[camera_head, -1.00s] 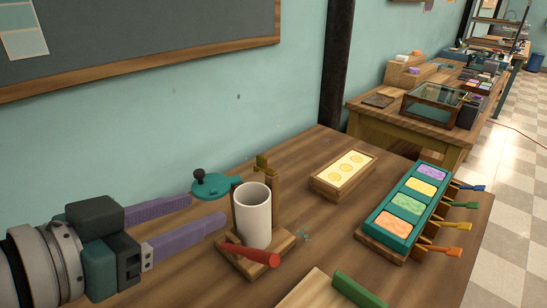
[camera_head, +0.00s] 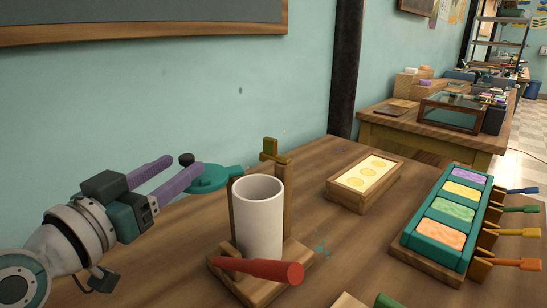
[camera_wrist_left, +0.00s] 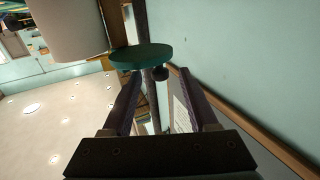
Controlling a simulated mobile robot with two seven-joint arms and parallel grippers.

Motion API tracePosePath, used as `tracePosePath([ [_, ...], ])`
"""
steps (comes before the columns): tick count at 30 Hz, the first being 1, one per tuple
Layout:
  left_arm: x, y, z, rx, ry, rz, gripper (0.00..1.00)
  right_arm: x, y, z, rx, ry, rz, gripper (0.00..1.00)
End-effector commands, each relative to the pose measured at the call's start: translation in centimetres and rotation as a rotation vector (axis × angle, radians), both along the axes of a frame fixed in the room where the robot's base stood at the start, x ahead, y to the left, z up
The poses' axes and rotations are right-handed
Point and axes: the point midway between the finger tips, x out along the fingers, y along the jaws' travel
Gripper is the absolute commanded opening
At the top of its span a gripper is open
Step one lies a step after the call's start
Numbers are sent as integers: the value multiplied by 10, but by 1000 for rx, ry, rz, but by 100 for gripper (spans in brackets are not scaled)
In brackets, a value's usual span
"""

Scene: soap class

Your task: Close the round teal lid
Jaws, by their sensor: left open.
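The round teal lid (camera_head: 214,180) is open, swung out to the left of the white cylindrical cup (camera_head: 258,222), whose mouth is uncovered. A short teal arm joins the lid to a wooden post beside the cup. A dark knob (camera_head: 187,160) stands on the lid's left part. My left gripper (camera_head: 184,167) is open at the lid, its purple fingers reaching the knob area. In the left wrist view the lid (camera_wrist_left: 140,56) is just beyond the fingertips, and the knob (camera_wrist_left: 160,74) shows between the fingers (camera_wrist_left: 157,78), with no clear grip. My right gripper is out of view.
A red handle (camera_head: 262,270) sticks out in front of the cup on its wooden base. The wall is close behind the lid.

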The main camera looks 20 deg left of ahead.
Motion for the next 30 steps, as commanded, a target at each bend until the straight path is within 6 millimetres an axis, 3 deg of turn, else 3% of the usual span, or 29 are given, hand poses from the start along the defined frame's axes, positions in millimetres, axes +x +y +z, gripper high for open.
tracePosePath([
  [7,29,0,0,0,-1,-1,59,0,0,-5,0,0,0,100],
  [18,33,0,0,0,2,-1,58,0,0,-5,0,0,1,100],
  [30,33,0,0,0,2,-1,13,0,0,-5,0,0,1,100],
])
